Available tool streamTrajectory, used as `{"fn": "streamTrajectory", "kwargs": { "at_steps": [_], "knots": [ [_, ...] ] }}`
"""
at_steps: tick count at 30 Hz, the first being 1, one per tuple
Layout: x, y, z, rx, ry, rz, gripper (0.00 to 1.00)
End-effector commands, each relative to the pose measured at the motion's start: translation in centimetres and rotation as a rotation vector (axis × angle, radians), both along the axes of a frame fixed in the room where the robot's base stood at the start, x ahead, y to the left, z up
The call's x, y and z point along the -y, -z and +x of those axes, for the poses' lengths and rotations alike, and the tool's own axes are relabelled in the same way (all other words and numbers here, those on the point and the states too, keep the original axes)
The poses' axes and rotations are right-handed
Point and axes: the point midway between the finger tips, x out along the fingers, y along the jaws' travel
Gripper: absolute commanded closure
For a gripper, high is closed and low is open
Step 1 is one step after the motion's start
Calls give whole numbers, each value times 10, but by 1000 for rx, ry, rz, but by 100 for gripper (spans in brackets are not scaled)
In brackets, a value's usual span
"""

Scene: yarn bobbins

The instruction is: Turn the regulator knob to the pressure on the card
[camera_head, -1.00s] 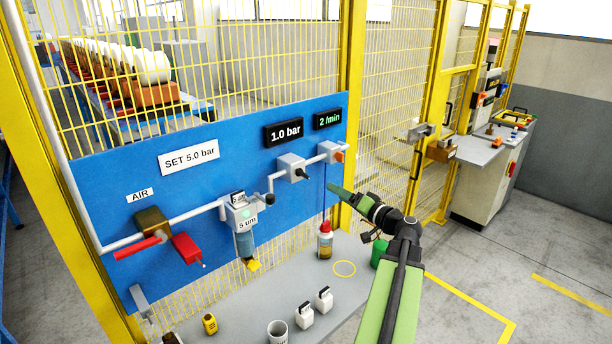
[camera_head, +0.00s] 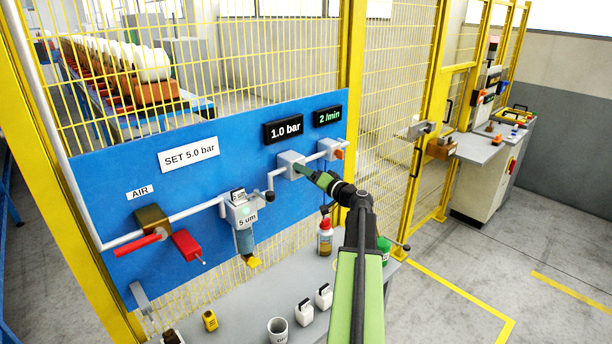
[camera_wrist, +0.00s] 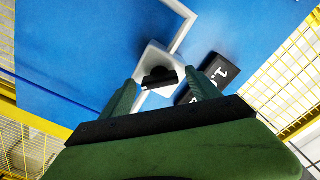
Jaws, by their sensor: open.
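The card (camera_head: 188,154) on the blue panel reads SET 5.0 bar. The black display (camera_head: 283,130) reads 1.0 bar. The grey regulator block (camera_head: 286,160) sits on the pipe below that display. My gripper (camera_head: 302,170) is at the regulator's front and hides its knob in the head view. In the wrist view, the black knob (camera_wrist: 158,78) appears between the two open green fingers of my gripper (camera_wrist: 160,86), with gaps on both sides. I cannot tell how far the fingertips reach along the knob.
A second display (camera_head: 328,116) reads 2 /min. The filter (camera_head: 244,225) and red-handled valve (camera_head: 140,244) lie left on the same pipe. A red-capped bottle (camera_head: 325,240), white containers and a cup (camera_head: 277,330) stand on the shelf below. A yellow mesh fence stands behind.

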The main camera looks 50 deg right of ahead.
Motion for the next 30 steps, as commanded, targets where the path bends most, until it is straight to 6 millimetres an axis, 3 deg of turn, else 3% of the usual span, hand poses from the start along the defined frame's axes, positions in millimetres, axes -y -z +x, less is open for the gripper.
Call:
{"fn": "streamTrajectory", "kwargs": {
  "at_steps": [2, 16, 17, 30],
  "knots": [
    [0, 0, 0, 0, 0, 0, 30],
    [1, 0, -1, 1, 1, 0, 91],
    [-8, 0, -3, 0, 3, 0, 91],
    [1, -1, -1, 11, 0, 132, 91]
  ]
}}
